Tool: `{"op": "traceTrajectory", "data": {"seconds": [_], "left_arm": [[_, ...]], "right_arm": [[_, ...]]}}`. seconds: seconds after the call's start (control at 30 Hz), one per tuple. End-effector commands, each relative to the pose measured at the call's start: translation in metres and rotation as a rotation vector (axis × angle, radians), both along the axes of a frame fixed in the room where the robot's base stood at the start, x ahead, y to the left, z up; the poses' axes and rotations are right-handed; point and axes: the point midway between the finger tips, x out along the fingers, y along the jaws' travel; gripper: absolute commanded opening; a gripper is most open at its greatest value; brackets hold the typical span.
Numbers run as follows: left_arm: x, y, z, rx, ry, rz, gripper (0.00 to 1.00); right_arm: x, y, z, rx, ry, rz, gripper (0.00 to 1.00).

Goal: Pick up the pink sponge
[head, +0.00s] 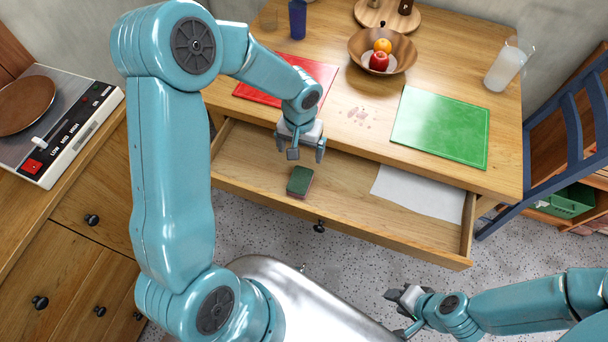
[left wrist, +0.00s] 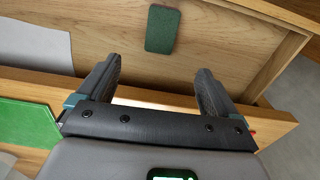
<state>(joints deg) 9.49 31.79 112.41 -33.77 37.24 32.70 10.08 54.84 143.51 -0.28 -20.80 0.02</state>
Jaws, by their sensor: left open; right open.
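The sponge (head: 300,180) lies in the open drawer, left of the middle. Its top is dark green, and a thin reddish-pink layer shows along its lower edge. In the left wrist view only the green face of the sponge (left wrist: 163,28) shows, beyond the fingertips. My left gripper (head: 306,154) is open and empty, over the drawer just behind the sponge and apart from it. The left wrist view shows its two fingers (left wrist: 156,72) spread wide with nothing between them. My right gripper (head: 397,313) is open and empty at the lower right, away from the drawer.
The drawer (head: 400,228) is pulled out below the table, with white paper (head: 420,192) on its right. On the table are a red board (head: 262,88), a green board (head: 440,127), a fruit bowl (head: 402,57) and a pitcher (head: 507,65). A blue chair (head: 548,185) stands right.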

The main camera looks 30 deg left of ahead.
Motion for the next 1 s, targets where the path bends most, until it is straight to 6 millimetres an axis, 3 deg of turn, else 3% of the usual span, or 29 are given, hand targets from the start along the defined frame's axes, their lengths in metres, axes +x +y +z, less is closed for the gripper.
{"op": "traceTrajectory", "data": {"seconds": [0.17, 0.5, 0.77, 1.0], "left_arm": [[-0.006, 0.000, -0.023, 0.002, 0.008, 0.000, 0.94], [-0.009, -0.001, -0.098, 0.001, 0.005, -0.001, 0.94], [-0.006, -0.001, -0.119, 0.001, 0.004, 0.000, 0.94], [-0.003, 0.000, -0.157, 0.002, 0.005, 0.000, 0.94]], "right_arm": [[0.000, 0.000, -0.001, 0.000, 0.000, 0.000, 0.41], [0.000, 0.000, -0.006, 0.000, 0.000, 0.000, 0.41], [0.000, 0.000, -0.004, 0.000, 0.000, 0.000, 0.41], [0.000, 0.000, -0.001, 0.000, 0.000, 0.000, 0.41]]}}
